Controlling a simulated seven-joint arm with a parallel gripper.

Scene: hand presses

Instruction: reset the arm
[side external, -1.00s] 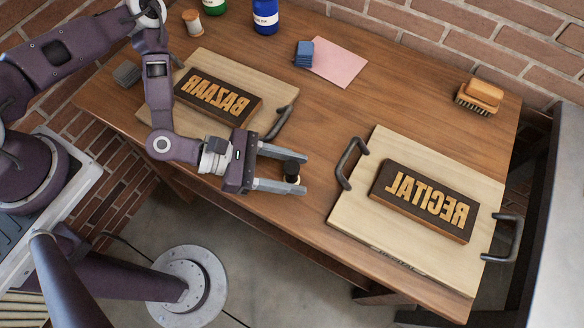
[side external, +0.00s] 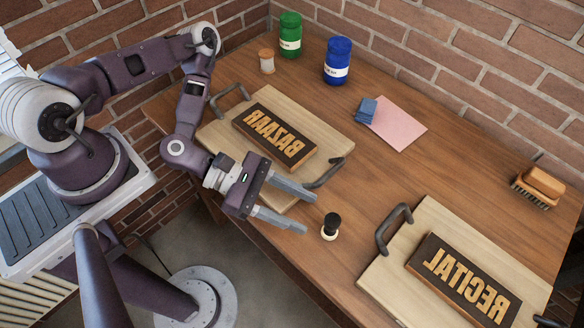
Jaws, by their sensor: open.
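My gripper (side external: 308,212) is open and empty, low over the front of the wooden table (side external: 300,262). Its two fingers point right. A small inking dabber with a black knob and pale base (side external: 330,226) stands upright on the table just beyond the fingertips, apart from them as far as I can tell. My arm reaches in from the left, with its upper links raised and its forearm hanging down beside the BAZAAR board.
The BAZAAR block (side external: 275,137) lies on a handled board (side external: 333,146) behind my gripper. The RECITAL block (side external: 462,280) lies on another (side external: 385,282) at right. Green (side external: 290,35) and blue (side external: 337,62) jars, a spool (side external: 267,61), blue pad (side external: 366,111), pink sheet (side external: 400,126) and brush (side external: 538,186) stand behind.

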